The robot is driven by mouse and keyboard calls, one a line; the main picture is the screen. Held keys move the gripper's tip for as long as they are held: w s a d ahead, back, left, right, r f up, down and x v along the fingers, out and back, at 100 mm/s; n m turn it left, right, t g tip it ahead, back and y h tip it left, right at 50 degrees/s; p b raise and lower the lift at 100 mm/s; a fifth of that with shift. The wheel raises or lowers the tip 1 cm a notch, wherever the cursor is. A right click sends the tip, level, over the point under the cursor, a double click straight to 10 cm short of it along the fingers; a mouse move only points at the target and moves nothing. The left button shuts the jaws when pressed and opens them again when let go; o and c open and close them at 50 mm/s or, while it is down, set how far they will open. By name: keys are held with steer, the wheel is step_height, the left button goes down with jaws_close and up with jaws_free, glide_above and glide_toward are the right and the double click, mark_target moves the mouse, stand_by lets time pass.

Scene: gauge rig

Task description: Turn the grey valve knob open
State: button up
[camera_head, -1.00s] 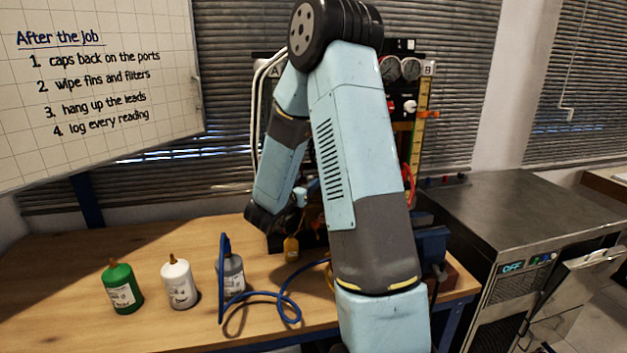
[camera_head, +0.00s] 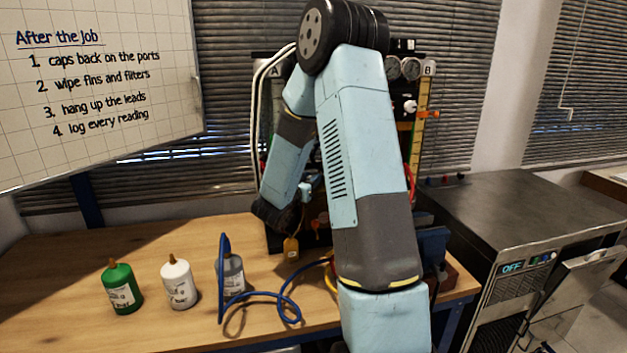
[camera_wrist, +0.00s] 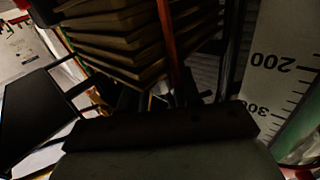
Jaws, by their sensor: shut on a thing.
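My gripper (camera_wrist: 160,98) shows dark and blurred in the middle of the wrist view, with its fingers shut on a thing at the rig. I take this to be the grey valve knob, but I cannot make out its outline between the fingers. In the head view my arm covers the middle of the gauge rig (camera_head: 430,100), and the knob and fingertips are hidden behind it. Two round gauges (camera_head: 410,68) show at the rig's top right, by a plate marked B.
A green bottle (camera_head: 122,288), a white bottle (camera_head: 179,284) and a grey bottle (camera_head: 232,273) stand on the wooden bench (camera_head: 60,275). A blue hose (camera_head: 265,294) loops beside them. A steel cabinet (camera_head: 530,215) stands at right.

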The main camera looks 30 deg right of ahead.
steer(key=shift+s+d, duration=0.1)
steer(key=shift+c, duration=1)
steer(key=shift+t, duration=0.3)
steer(key=shift+d+n+t+y, duration=0.1)
steer(key=shift+n+t+y, duration=1.3)
steer(key=shift+f, duration=0.1)
steer(key=o, duration=0.9)
steer(key=shift+s, duration=0.1)
steer(key=shift+a, duration=0.2)
